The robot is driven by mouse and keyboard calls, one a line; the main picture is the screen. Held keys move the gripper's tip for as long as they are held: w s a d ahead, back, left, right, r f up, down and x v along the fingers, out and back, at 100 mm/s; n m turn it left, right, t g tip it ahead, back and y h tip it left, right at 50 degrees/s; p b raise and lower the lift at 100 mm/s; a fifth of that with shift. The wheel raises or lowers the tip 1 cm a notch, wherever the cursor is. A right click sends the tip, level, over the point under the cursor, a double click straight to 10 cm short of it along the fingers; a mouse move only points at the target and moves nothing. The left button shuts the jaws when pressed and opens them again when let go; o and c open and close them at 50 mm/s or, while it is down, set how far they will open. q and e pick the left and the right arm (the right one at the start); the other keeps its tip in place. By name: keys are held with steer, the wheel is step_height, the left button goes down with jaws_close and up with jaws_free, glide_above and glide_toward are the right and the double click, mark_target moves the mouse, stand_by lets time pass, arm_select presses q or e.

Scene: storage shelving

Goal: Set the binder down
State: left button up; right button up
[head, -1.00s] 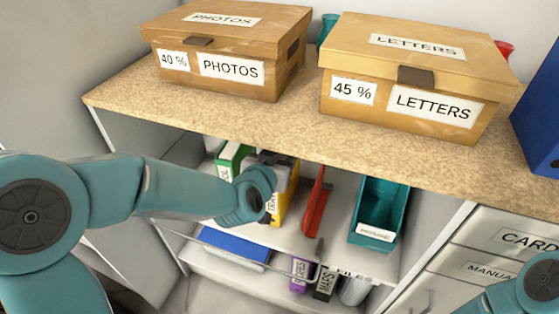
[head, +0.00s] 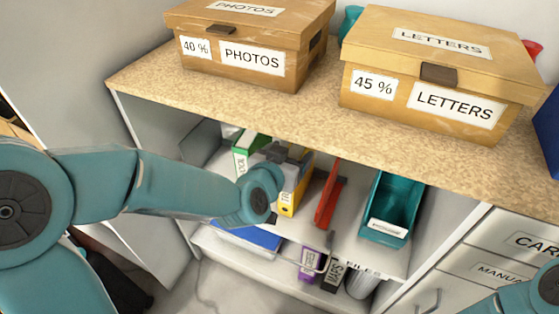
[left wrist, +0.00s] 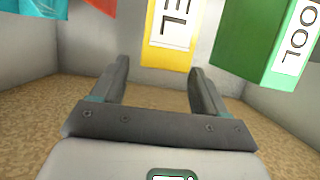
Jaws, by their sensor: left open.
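The yellow binder (head: 290,200) stands upright on the shelf inside the cabinet, between a green binder (head: 243,160) and a red binder (head: 328,194). Its label is partly hidden by my left arm in the head view. My left gripper (head: 279,152) is at the binder's upper part, under the counter. In the left wrist view, my left gripper (left wrist: 160,68) is open and empty, with the yellow binder (left wrist: 168,50) beyond the gap between its fingers. The green binder (left wrist: 265,45) is to the right there. My right gripper is out of view.
The counter (head: 250,105) overhangs the shelf and carries the PHOTOS box (head: 250,60) and the LETTERS box (head: 455,105). A teal bin (head: 388,205) stands right of the red binder. A lower shelf holds a blue item (head: 250,236) and a purple binder (head: 311,262).

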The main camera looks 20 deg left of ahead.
arm_select(q)
steer(key=b+v, duration=0.1)
steer(key=v, duration=0.7)
steer(key=shift+s, duration=0.1)
